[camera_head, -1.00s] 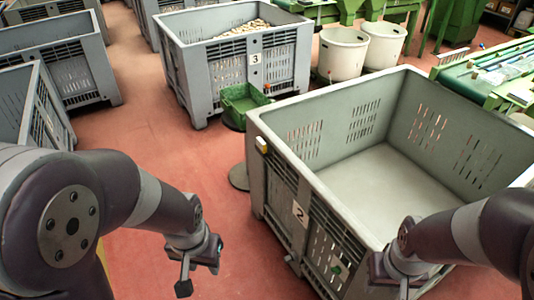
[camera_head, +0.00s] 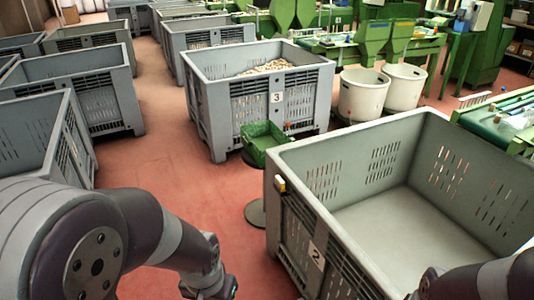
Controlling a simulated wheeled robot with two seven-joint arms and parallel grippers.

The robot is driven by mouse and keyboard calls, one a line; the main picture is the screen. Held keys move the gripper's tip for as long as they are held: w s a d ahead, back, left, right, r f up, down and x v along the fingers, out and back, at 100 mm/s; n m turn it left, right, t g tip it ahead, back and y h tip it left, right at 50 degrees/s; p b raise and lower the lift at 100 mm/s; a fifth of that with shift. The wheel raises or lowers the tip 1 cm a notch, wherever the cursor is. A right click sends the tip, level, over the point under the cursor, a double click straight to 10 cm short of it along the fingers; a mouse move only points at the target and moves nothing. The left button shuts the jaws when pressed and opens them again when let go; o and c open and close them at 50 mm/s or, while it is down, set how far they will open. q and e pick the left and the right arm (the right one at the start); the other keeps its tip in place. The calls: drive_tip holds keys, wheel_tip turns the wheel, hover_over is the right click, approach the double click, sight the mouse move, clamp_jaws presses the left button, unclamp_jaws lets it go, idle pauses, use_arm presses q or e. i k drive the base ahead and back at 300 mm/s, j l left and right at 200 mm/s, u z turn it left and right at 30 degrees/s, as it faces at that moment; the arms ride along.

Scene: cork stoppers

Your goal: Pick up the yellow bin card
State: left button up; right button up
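A small yellow item (camera_head: 280,183), which may be the yellow bin card, sits at the upper left corner of the large grey bin marked 2 (camera_head: 345,128). It is too small to read. My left arm comes in at the lower left, with its wrist at the bottom edge, below and left of the yellow item. My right forearm shows at the lower right, in front of bin 2. The fingers of both grippers are below the frame.
A green crate (camera_head: 262,143) rests on a round-based stand in front of grey bin 3 (camera_head: 213,112), which holds cork stoppers (camera_head: 268,67). Two white tubs (camera_head: 362,96) stand behind bin 2. More grey bins line the left. Red floor is clear between them.

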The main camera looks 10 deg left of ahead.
sight(279, 182)
drive_tip(key=z, duration=0.4)
drive_tip(key=i+j+z, duration=0.45)
drive_tip(key=j, duration=0.15)
drive_tip(key=j+z, duration=0.25)
drive_tip(key=i+j+z, duration=0.25)
drive_tip(key=j, duration=0.15)
drive_tip(key=j+z, duration=0.2)
drive_tip(key=j, duration=0.2)
drive_tip(key=i+j, duration=0.1)
drive_tip(key=j, duration=0.95)
drive_tip(key=i+z, duration=0.05)
drive_tip(key=i, duration=0.05)
